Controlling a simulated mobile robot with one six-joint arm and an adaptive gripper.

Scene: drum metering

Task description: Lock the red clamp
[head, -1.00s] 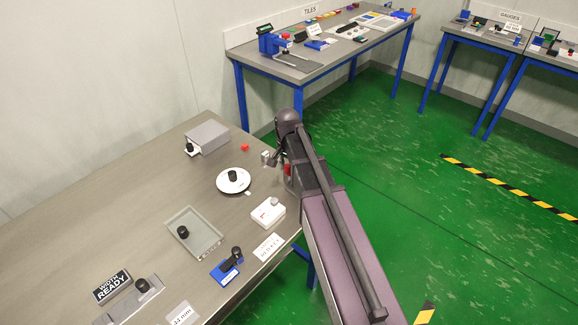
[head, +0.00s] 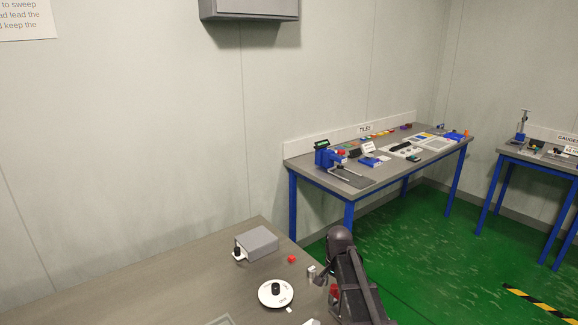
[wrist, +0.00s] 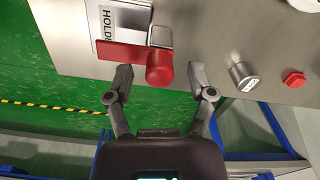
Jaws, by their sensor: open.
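The red clamp's flat lever (wrist: 118,54) and rounded knob (wrist: 159,68) show at the bench's edge in the wrist view. My gripper (wrist: 160,76) is open, with one fingertip on each side of the knob. The left fingertip is close under the lever; I cannot tell if it touches. In the head view a bit of red (head: 335,291) shows beside my arm, which hides most of that spot.
A small metal cylinder (wrist: 244,76) and a red hexagonal piece (wrist: 294,79) stand right of the clamp. The head view shows a white dial (head: 264,297) and a grey box (head: 257,243) on the bench. Another bench (head: 300,159) stands behind. Green floor lies beyond the edge.

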